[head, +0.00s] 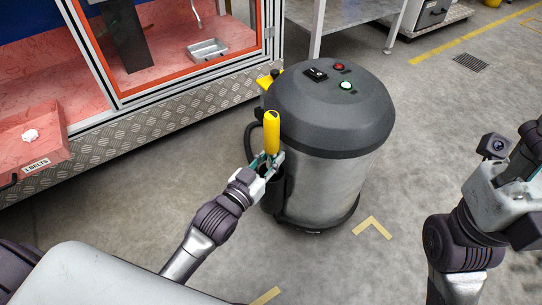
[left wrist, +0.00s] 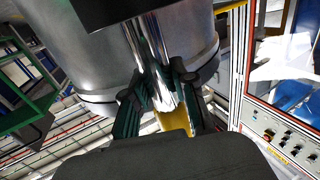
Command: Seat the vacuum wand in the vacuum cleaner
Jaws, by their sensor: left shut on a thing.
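The vacuum cleaner (head: 335,115) is a grey steel drum with a dark domed lid, standing right of centre in the head view. The vacuum wand (head: 271,134) has a yellow handle and stands roughly upright at the drum's left side. My left gripper (head: 266,162) is shut on it just below the handle. In the left wrist view, the wand's chrome tube (left wrist: 153,60) runs between my fingers to a black holder (left wrist: 120,12) beside the drum. I cannot tell how deep the tube sits there. My right gripper (head: 508,180) is at the right edge, apart from the vacuum; its jaws are unclear.
A glazed cabinet with an orange frame (head: 190,70) stands behind on the left. A pink bin labelled belts (head: 35,150) is at far left. A metal table (head: 350,12) stands behind the vacuum. The floor right of the vacuum is clear, with yellow markings (head: 375,228).

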